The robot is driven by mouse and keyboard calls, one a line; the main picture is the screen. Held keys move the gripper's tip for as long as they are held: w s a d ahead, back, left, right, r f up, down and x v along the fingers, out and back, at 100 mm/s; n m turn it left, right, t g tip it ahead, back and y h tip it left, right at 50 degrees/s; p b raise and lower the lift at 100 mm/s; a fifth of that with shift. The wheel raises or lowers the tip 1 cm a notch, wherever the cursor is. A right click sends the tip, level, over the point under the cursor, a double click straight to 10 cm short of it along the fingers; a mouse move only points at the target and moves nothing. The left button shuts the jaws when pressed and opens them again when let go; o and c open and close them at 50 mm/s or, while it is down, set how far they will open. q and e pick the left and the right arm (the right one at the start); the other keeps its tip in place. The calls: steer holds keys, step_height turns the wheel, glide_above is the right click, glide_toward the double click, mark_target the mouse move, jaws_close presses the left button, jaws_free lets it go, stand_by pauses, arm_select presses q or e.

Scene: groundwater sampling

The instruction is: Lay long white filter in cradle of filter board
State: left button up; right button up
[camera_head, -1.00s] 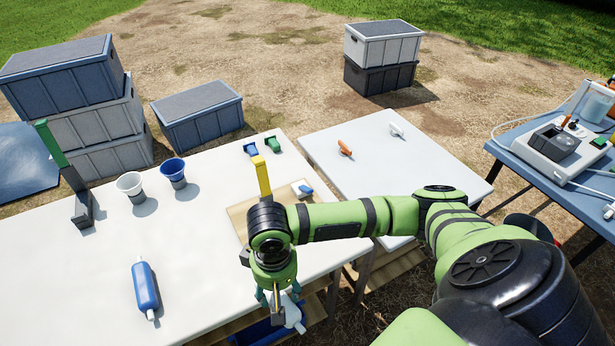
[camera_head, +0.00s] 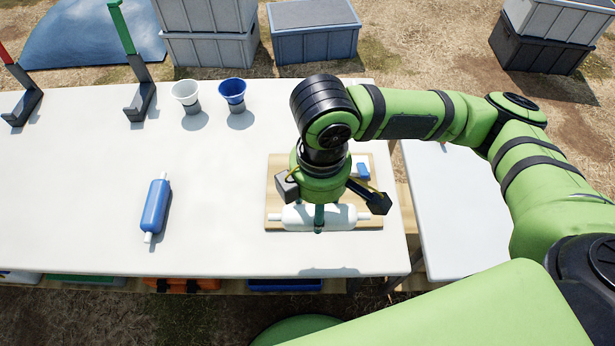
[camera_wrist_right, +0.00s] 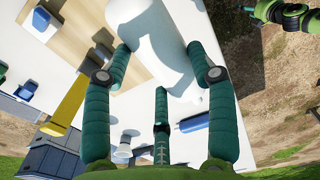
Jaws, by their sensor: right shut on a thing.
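The long white filter (camera_head: 345,216) lies crosswise over the near part of the wooden filter board (camera_head: 275,205), its length running left to right in the head view. My right gripper (camera_head: 319,222) points down at the filter's middle and is shut on it. In the right wrist view the fingers (camera_wrist_right: 162,75) stand around the white filter (camera_wrist_right: 145,15). I cannot tell whether the filter touches the cradle, which my wrist hides. A blue-and-white part (camera_head: 363,171) sits on the board behind. My left gripper is not in the head view.
A blue filter (camera_head: 156,207) lies on the white table (camera_head: 80,220), left of the board. A white cup (camera_head: 187,95) and a blue cup (camera_head: 232,94) stand behind. Green (camera_head: 125,40) and red-topped (camera_head: 20,85) stands are at left. The table between blue filter and board is clear.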

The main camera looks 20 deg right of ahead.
steer(key=w+f, duration=0.1)
steer(key=w, duration=0.1)
steer(key=w+d+f, duration=0.1)
steer(key=w, duration=0.1)
steer(key=w+f, duration=0.2)
steer(key=shift+w+d, duration=0.15)
steer(key=shift+d, duration=0.2)
steer(key=w, duration=0.1)
steer(key=w+f, duration=0.2)
steer(key=shift+d, duration=0.25)
steer(key=shift+w+d+f, duration=0.1)
steer(key=shift+w+f, duration=0.25)
steer(key=shift+w, duration=0.1)
step_height(320, 180, down, 3)
steer(key=shift+f, duration=0.4)
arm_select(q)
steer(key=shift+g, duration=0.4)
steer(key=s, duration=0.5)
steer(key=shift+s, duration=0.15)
arm_select(e)
steer(key=shift+f, duration=0.1)
steer(key=o, duration=1.3)
steer(key=shift+f, duration=0.1)
